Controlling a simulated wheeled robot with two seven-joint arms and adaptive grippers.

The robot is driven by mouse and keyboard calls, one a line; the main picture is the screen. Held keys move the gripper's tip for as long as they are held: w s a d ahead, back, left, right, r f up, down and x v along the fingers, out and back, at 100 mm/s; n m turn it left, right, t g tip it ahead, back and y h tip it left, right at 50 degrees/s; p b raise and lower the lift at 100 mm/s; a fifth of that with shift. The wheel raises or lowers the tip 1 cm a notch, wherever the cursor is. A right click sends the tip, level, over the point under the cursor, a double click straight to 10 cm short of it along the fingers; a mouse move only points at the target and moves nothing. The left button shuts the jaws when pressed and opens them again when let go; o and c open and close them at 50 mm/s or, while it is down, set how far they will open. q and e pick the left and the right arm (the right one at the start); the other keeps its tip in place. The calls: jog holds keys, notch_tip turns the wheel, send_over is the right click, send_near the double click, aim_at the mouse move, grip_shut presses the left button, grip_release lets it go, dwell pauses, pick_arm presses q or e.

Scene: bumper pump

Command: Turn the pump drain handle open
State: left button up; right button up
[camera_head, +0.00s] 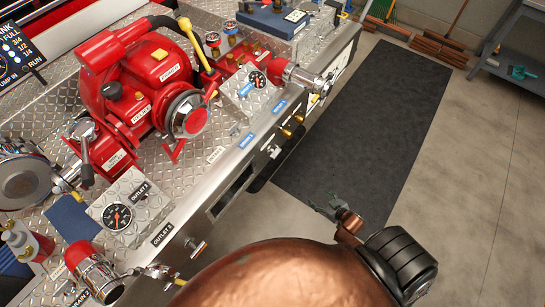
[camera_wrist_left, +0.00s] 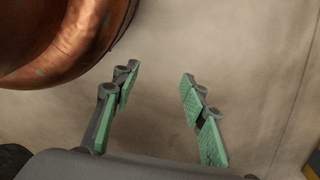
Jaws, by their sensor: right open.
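Below the pump deck's front edge, one silver T-shaped handle (camera_head: 195,248) sticks out near the bottom and another silver handle (camera_head: 273,151) is farther along. I cannot read which one is the pump drain handle. My right gripper (camera_head: 328,209) is small in the head view, open and empty. It is over the dark mat, to the right of the panel and apart from both handles. My left gripper (camera_wrist_left: 160,115) is open in the left wrist view, with nothing between its green-padded fingers. It does not show in the head view.
The red pump (camera_head: 140,85) stands on the diamond-plate deck with gauges and a yellow lever (camera_head: 192,45). Brass knobs (camera_head: 287,132) stick out from the front panel. A dark mat (camera_head: 360,130) covers the floor beside it. Brooms (camera_head: 440,50) and a grey bench (camera_head: 505,65) are at the back right.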

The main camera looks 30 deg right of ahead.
jog(key=w+r+t+y+b, duration=0.25)
jog(key=w+r+b, duration=0.3)
jog(key=w, duration=0.35)
pick_arm(q)
notch_tip(320, 180, down, 3)
jog(key=w+g+b, duration=0.1)
jog(key=w+b, duration=0.2)
jog(key=b, duration=0.5)
pick_arm(e)
jog(key=n+t+y, duration=0.4)
jog(key=y, duration=0.1)
send_near(278, 154)
jog(key=w, duration=0.3)
jog(key=shift+w+a, duration=0.45)
jog(key=shift+a, duration=0.25)
jog(key=b+x, duration=0.2)
jog(key=x, duration=0.4)
jog(key=shift+w+f, duration=0.1)
pick_arm(q)
notch_tip(278, 154, up, 8)
jog(key=w+d, duration=0.2)
jog(key=shift+w+d, duration=0.15)
jog(key=shift+d, duration=0.15)
pick_arm(e)
jog(key=shift+w+a, duration=0.2)
jog(key=shift+w, duration=0.2)
pick_arm(q)
jog(key=shift+f, duration=0.15)
pick_arm(e)
jog(key=shift+c, duration=0.5)
